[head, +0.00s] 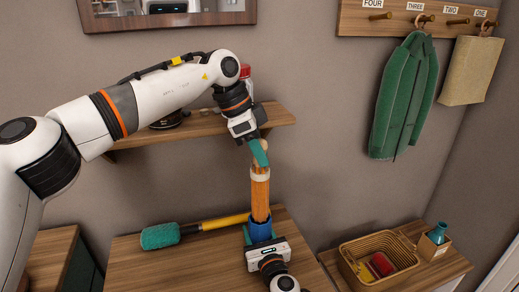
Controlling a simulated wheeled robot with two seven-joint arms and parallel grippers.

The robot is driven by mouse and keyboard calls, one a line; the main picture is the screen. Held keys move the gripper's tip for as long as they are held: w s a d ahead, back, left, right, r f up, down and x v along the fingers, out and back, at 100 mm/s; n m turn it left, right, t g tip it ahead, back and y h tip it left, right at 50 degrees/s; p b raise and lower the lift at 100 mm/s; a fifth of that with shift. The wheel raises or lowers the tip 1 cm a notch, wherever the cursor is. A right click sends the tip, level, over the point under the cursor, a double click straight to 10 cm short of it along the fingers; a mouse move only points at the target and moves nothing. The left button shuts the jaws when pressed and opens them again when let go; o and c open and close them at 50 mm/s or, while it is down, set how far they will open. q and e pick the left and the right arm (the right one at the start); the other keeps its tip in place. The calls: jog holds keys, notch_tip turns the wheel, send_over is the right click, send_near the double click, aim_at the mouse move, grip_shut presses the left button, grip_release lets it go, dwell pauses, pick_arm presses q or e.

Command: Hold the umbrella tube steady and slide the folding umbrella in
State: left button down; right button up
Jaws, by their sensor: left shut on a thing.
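The folding umbrella (260,192) is orange with a pale band near its top and stands upright. My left gripper (260,155), with teal fingers, comes down from above and is shut on its top end. The umbrella tube (260,229) is blue and stands directly below the umbrella. The umbrella's lower end meets the tube's mouth and seems to be inside it; how deep is hidden. My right gripper (260,240) comes from the front, its fingers around the tube, appearing shut on it.
A green-headed duster (160,236) with a yellow handle lies on the wooden table (140,268), left of the tube. A wall shelf (200,125) is behind my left arm. A wicker basket (350,272) stands at right.

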pick_arm(q)
jog(key=shift+r, duration=0.2)
jog(key=shift+d+f, duration=0.1)
jog(key=shift+f, duration=0.25)
dwell(1.9)
jog(key=shift+r, duration=0.4)
jog(key=shift+f, duration=0.25)
dwell(1.9)
jog(key=shift+r, duration=0.25)
jog(key=shift+r, duration=0.45)
dwell(0.5)
